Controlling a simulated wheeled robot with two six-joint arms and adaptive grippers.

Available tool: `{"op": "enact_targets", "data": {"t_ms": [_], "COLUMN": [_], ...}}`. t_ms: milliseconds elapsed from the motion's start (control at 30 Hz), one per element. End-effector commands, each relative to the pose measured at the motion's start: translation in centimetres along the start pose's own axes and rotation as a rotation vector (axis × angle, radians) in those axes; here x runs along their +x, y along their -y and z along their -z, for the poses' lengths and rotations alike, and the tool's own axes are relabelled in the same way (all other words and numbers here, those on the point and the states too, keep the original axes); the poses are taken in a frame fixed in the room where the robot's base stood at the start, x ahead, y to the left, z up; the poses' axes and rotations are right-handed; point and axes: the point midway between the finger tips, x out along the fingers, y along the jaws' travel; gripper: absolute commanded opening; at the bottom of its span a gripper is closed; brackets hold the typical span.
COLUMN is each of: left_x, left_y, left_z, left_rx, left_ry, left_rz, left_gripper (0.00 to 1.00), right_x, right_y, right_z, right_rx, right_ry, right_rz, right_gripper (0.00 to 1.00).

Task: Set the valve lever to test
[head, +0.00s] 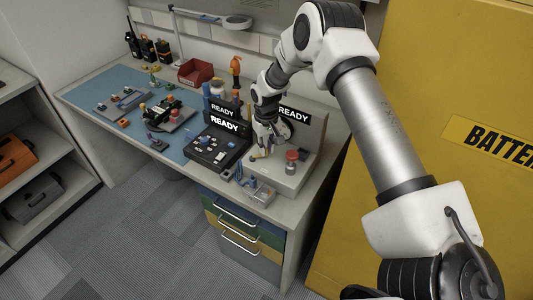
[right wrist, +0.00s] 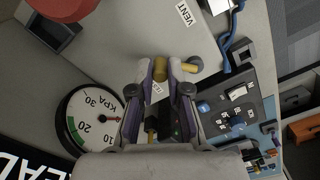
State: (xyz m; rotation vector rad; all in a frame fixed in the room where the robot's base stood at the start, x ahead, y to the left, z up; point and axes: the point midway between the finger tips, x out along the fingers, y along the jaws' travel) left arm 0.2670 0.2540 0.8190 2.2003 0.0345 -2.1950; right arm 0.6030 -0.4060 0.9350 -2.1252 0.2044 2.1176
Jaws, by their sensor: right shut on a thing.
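My right gripper (head: 262,152) is down at the grey valve panel (head: 287,180) on the right end of the bench. A yellow stub with a dark grey end (right wrist: 190,67) shows just right of the fingertips. A "VENT" label (right wrist: 185,13) lies on the panel beyond them. A small white label (right wrist: 157,90) shows between the fingers, its text unreadable. I see no readable test mark. My left gripper is not in view.
A round kPa gauge (right wrist: 92,118) and a red knob (right wrist: 55,32) stand beside the gripper on the panel. A black device with a "READY" sign (head: 224,124) is close on the left. A yellow battery cabinet (head: 450,80) stands to the right.

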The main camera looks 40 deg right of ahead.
Motion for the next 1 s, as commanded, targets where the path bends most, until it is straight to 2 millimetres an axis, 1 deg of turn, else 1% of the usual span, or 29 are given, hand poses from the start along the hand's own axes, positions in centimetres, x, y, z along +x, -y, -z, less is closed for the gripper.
{"op": "enact_targets", "data": {"t_ms": [33,200,600,800,1000], "left_x": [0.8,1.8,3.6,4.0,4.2], "left_y": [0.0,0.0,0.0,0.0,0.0], "left_z": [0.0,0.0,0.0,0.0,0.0], "left_rx": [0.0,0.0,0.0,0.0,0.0], "left_ry": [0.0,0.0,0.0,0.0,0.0], "left_rz": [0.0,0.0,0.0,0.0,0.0], "left_gripper": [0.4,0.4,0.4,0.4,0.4], "right_x": [0.6,0.6,0.5,0.4,0.4], "right_y": [-0.1,-0.1,0.0,0.2,0.3], "right_z": [0.1,0.8,2.2,2.6,2.8], "right_rx": [-0.042,-0.203,-0.532,-0.63,-0.674], "right_ry": [0.003,0.003,0.004,0.006,0.006], "right_rz": [0.0,0.0,0.001,0.002,0.003], "right_gripper": [0.0,0.0,0.0,0.0,0.0]}}
